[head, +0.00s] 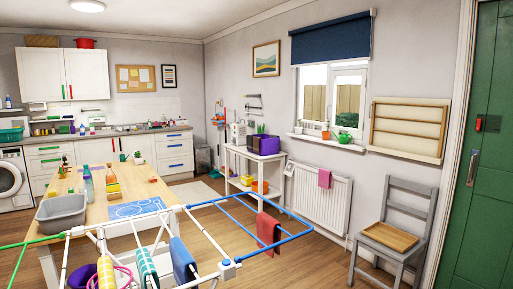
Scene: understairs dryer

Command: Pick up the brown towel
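A reddish-brown towel (268,230) hangs folded over the blue rail at the right end of a drying rack (228,268) in the head view. It is the cloth nearest to brown that I see, and nothing is touching it but the rack. Neither of my grippers is in view.
A blue towel (183,262) and striped cloths (147,268) hang on the rack's nearer rails. A wooden table (140,190) with a grey basin (62,212) stands behind it at left. A pink cloth (324,178) hangs on the radiator (318,197). Floor is clear right of the rack, before the grey chair (392,225).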

